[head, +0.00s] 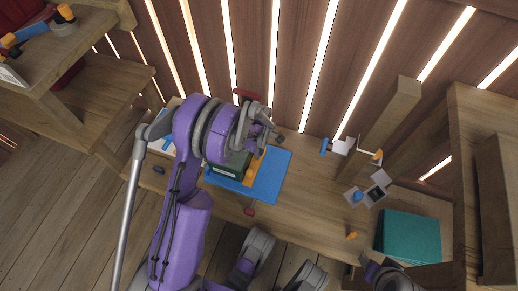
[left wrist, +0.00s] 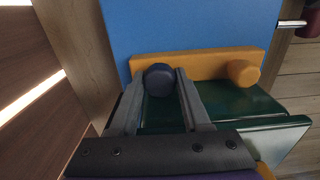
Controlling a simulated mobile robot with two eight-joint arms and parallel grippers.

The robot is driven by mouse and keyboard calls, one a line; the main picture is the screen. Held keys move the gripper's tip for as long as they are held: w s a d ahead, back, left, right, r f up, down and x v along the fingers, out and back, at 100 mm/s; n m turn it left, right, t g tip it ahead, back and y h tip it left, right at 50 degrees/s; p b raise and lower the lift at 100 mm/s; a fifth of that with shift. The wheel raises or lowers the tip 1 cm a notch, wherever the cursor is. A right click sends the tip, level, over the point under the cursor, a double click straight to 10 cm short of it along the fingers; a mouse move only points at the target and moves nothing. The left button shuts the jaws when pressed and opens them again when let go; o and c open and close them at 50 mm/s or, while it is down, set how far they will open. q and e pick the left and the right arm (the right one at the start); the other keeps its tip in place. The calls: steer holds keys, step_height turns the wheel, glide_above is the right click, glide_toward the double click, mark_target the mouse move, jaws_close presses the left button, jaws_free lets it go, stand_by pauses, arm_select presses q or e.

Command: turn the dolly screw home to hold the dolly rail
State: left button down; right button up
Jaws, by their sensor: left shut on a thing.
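The dark blue round screw head (left wrist: 160,79) sits at the left end of the orange rail (left wrist: 207,66) in the left wrist view. My left gripper (left wrist: 161,74) is shut on it, one grey finger on each side. The rail lies along the edge of a dark green body (left wrist: 240,104) and has an orange knob (left wrist: 243,72) at its other end. In the head view the rail (head: 255,168) and green body (head: 236,164) show partly under my left gripper (head: 266,126), which hides the screw. The screw's shank is hidden, so its depth cannot be told.
The green body stands on a blue mat (head: 269,180) on the wooden bench. A red knob (head: 249,211) on a rod is at the front edge. To the right are a white bracket (head: 343,146), small grey blocks (head: 378,179) and a teal box (head: 410,236). Slatted wall behind.

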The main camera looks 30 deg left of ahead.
arm_select(q)
steer(key=shift+m, duration=0.8)
steer(key=shift+c, duration=1.8)
jaws_free()
steer(key=shift+r, duration=0.1)
step_height(320, 180, up, 11)
steer(key=p, duration=0.3)
steer(key=shift+f, duration=0.2)
